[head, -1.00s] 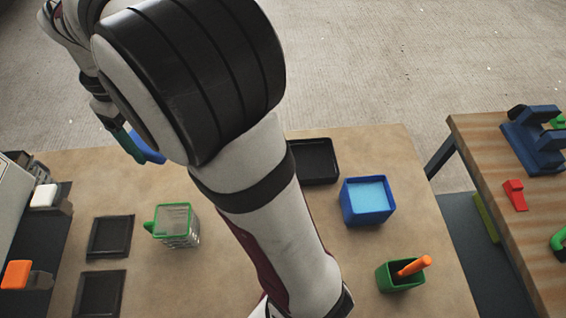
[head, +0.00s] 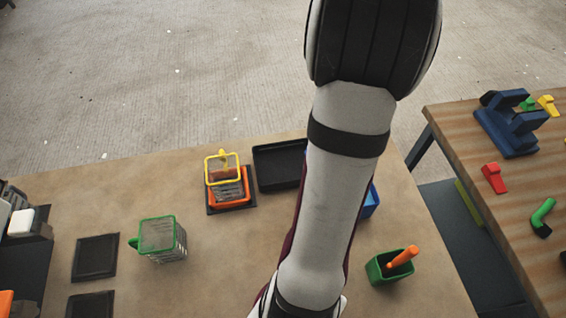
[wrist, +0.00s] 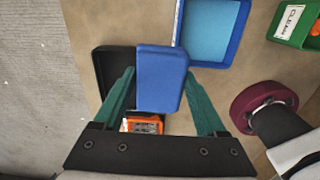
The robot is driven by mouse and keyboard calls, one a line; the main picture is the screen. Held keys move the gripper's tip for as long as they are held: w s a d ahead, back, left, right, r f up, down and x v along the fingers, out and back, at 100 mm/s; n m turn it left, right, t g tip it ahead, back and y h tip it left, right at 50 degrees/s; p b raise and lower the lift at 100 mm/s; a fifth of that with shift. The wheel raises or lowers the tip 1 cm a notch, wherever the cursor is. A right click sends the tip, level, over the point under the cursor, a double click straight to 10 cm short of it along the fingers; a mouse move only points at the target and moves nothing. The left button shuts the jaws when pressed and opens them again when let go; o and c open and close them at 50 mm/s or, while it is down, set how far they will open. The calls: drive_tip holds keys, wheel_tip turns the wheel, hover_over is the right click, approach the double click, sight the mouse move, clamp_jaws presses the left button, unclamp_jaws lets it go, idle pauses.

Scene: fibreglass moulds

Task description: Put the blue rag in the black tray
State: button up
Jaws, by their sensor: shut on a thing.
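The blue rag (wrist: 160,64) shows in the wrist view as a flat, rounded block between the teal fingers of my gripper (wrist: 160,84), which is shut on it. The black tray (wrist: 110,62) lies beyond the rag in the wrist view; the rag covers its right part. How high the rag is above the tray I cannot tell. In the head view the black tray (head: 277,172) sits at the table's far edge and looks empty where it shows. My gripper and the rag are hidden in the head view, behind my arm.
A blue box (wrist: 238,22) with a light-blue inside stands right of the rag. A yellow-rimmed basket (head: 222,155) and an orange-rimmed one (head: 230,201) stand left of the tray. A green box (head: 378,277) and green-rimmed basket (head: 157,234) are nearer.

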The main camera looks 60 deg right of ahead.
drive_tip(key=shift+s+d+f, duration=0.1)
drive_tip(key=shift+s+f, duration=0.25)
drive_tip(key=shift+f, duration=0.05)
hover_over(288, 167)
drive_tip(key=f, duration=0.6)
drive_tip(key=shift+s+f, duration=0.2)
drive_tip(key=shift+s, duration=0.15)
drive_tip(key=shift+w+f, duration=0.2)
drive_tip(key=shift+f, duration=0.9)
drive_tip(key=shift+w+f, duration=0.15)
drive_tip(key=shift+f, duration=0.9)
drive_tip(key=o, duration=1.2)
drive_tip(key=shift+f, duration=0.15)
drive_tip(key=shift+o, duration=0.2)
wheel_tip(288, 167, up, 12)
drive_tip(key=w+a+r+m, duration=0.2)
drive_tip(key=a+r, duration=0.1)
drive_tip(key=a, duration=0.3)
drive_tip(key=w+a+r+m, duration=0.1)
drive_tip(key=a+r, duration=0.2)
drive_tip(key=a, duration=0.3)
drive_tip(key=s+a+r+m+y, duration=0.1)
drive_tip(key=s+a+m, duration=0.4)
drive_tip(key=a, duration=0.6)
drive_tip(key=s+a+r+m, duration=0.2)
drive_tip(key=s+a+m, duration=0.4)
drive_tip(key=a, duration=0.5)
drive_tip(key=shift+s+a+y, duration=0.2)
drive_tip(key=shift+s+y, duration=0.2)
drive_tip(key=shift+s, duration=0.05)
